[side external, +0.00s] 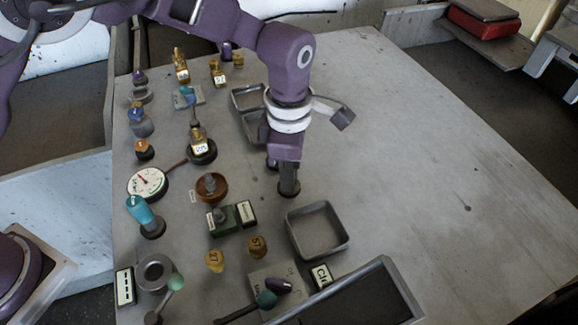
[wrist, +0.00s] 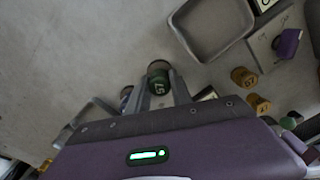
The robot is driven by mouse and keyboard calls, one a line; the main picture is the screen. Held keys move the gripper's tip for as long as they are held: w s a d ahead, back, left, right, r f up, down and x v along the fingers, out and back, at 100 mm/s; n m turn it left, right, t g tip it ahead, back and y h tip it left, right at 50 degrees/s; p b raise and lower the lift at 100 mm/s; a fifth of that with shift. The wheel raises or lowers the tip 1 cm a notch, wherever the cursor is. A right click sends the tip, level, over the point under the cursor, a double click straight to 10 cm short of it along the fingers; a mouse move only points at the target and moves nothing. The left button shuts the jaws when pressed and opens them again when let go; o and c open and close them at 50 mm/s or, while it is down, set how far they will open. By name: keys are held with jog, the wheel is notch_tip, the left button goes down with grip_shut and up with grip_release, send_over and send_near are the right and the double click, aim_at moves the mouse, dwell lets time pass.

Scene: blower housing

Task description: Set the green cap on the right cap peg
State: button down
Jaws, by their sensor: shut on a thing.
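My gripper (wrist: 160,97) is shut on the green cap (wrist: 158,84), which shows between the two fingers in the wrist view with pale marking on it. In the side external view my gripper (side external: 285,172) points down over the middle of the table. A dark upright cylinder (side external: 289,180) with a wider foot stands right at the fingertips there. I cannot tell whether the cap touches it, as the fingers hide the contact.
An empty grey tray (side external: 318,230) lies in front of my gripper, also in the wrist view (wrist: 250,18). Two smaller trays (side external: 247,97) lie behind. Brass caps (side external: 257,247), a gauge (side external: 148,183) and several knobs crowd the left. The table's right side is clear.

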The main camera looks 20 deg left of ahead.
jog(key=shift+f, duration=0.6)
jog(key=c, duration=0.7)
grip_release()
jog(key=shift+o, duration=0.2)
jog(key=shift+r, duration=3.8)
